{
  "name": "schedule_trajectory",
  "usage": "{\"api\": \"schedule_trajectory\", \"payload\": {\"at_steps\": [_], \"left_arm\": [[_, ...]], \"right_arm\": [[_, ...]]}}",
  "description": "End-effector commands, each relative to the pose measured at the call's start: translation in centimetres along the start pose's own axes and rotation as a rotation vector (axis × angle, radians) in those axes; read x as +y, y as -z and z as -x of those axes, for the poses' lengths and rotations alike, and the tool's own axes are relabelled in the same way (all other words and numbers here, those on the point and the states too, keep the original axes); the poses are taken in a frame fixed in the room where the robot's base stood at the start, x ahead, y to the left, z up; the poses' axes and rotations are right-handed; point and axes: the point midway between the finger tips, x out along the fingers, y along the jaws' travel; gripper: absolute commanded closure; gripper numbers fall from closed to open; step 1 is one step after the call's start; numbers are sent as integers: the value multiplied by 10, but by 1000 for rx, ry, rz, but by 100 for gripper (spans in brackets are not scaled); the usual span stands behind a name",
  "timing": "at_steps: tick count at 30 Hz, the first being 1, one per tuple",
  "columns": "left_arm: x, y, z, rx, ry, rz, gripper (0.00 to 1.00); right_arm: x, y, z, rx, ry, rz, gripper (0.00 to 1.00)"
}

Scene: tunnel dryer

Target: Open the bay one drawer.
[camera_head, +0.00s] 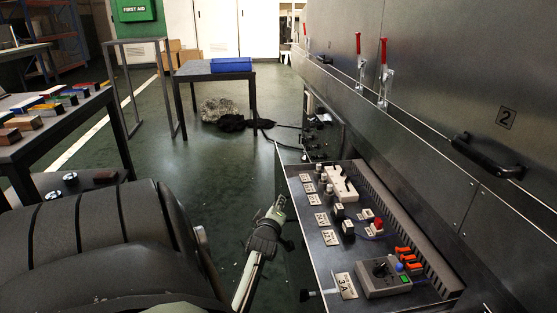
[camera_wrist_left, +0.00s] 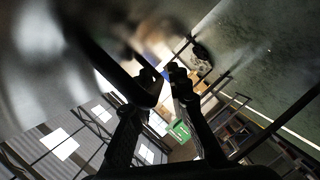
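An open drawer (camera_head: 328,266) stands out from the dark machine front at lower right, with labelled electrical parts inside. No bay number is readable on it. A small knob (camera_head: 318,294) sticks out at its near left side. My left gripper (camera_head: 279,204) is just left of the drawer's outer edge, pointing away from the head camera; I cannot tell whether it touches. My right gripper is not in view.
A panel marked 2 with a black handle (camera_head: 487,157) is at right. Red-handled levers (camera_head: 383,70) stand on the ledge. A table with coloured blocks (camera_head: 60,122) is at left, and a small table with a blue case (camera_head: 231,65) behind.

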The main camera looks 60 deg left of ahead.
Motion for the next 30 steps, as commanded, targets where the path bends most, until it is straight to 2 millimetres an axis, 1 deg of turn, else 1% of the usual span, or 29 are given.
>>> {"api": "schedule_trajectory", "payload": {"at_steps": [5, 8, 11, 18, 21, 25, 30], "left_arm": [[1, 0, 0, -1, -1, 1, 83], [8, 4, 2, -1, -1, 2, 83], [22, 12, 5, 1, -5, 1, 83], [66, 40, 15, 7, -18, 3, 83], [76, 47, 18, 5, -11, 2, 83], [83, 52, 21, 2, -7, 2, 83], [84, 53, 22, 0, -2, 1, 83]], "right_arm": [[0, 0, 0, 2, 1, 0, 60], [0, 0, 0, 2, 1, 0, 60], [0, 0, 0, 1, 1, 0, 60], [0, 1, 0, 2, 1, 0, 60], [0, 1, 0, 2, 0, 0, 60], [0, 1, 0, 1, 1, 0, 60], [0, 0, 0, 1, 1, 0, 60]]}}
